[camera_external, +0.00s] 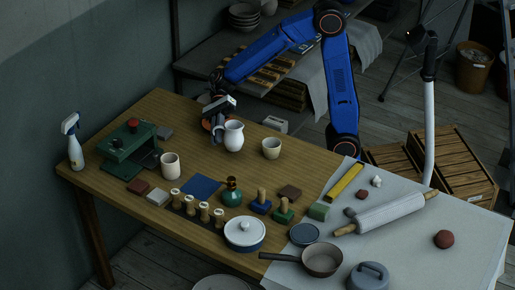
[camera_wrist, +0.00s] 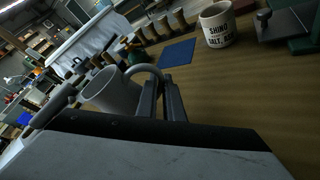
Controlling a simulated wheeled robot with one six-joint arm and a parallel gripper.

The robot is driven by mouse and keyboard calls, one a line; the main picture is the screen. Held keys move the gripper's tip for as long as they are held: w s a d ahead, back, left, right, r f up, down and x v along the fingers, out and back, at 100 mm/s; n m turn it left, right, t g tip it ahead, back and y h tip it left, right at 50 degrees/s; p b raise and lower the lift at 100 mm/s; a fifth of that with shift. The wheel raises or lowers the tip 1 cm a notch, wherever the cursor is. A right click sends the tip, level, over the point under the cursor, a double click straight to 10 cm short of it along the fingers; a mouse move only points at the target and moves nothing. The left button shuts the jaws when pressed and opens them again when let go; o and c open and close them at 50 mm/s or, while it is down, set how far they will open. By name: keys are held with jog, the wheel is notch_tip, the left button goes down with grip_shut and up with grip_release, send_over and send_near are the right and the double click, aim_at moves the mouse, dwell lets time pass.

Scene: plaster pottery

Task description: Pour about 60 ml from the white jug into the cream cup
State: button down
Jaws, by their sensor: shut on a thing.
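The white jug (camera_external: 234,138) is near the back edge of the wooden table, about upright. My gripper (camera_external: 216,124) is at its left and shut on its handle. In the wrist view the jug (camera_wrist: 112,94) shows its open mouth, and its handle runs to my gripper's fingers (camera_wrist: 161,98). What is inside the jug cannot be seen. I cannot tell whether its base touches the table. The cream cup (camera_external: 271,150) stands upright and apart, a short way right of the jug.
A lettered pot (camera_wrist: 217,28) stands left of the jug in the external view (camera_external: 170,168). In front are a blue mat (camera_external: 201,187), a green bottle (camera_external: 231,193) and a row of stamps (camera_external: 197,209). A grey block (camera_external: 275,124) lies behind the cup.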

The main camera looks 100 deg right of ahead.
aim_at(235, 121)
jog(key=shift+s, duration=0.25)
jog(key=shift+s+n, duration=0.1)
jog(key=shift+n, duration=0.2)
jog(key=shift+s+a+n, duration=0.15)
jog(key=shift+s+n, duration=0.2)
jog(key=shift+n, duration=0.15)
jog(key=shift+s+a+r+n+t+h, duration=0.15)
jog(key=shift+s+r+n+t, duration=0.25)
jog(key=shift+r+n, duration=0.1)
jog(key=shift+s+a+r+n+t+h, duration=0.1)
jog(key=shift+s+r+n+t+h, duration=0.05)
jog(key=shift+s+r+n+t, duration=0.25)
jog(key=shift+s+a+r+n+t, duration=0.2)
jog(key=shift+s+r+n, duration=0.3)
jog(key=shift+s+r, duration=0.15)
jog(key=shift+s+a+r+n+t, duration=0.2)
jog(key=shift+s+r+n, duration=0.3)
jog(key=shift+r, duration=0.25)
jog(key=shift+s+a+r+n+t, duration=0.1)
jog(key=shift+s+r+n+t, duration=0.2)
jog(key=shift+r+n, duration=0.25)
jog(key=shift+s+r+n+t, duration=0.25)
jog(key=shift+r+n, duration=0.2)
jog(key=shift+r, duration=0.15)
jog(key=shift+s+a+r+n, duration=0.1)
jog(key=shift+s+r+n, duration=0.05)
jog(key=shift+r+n, duration=0.3)
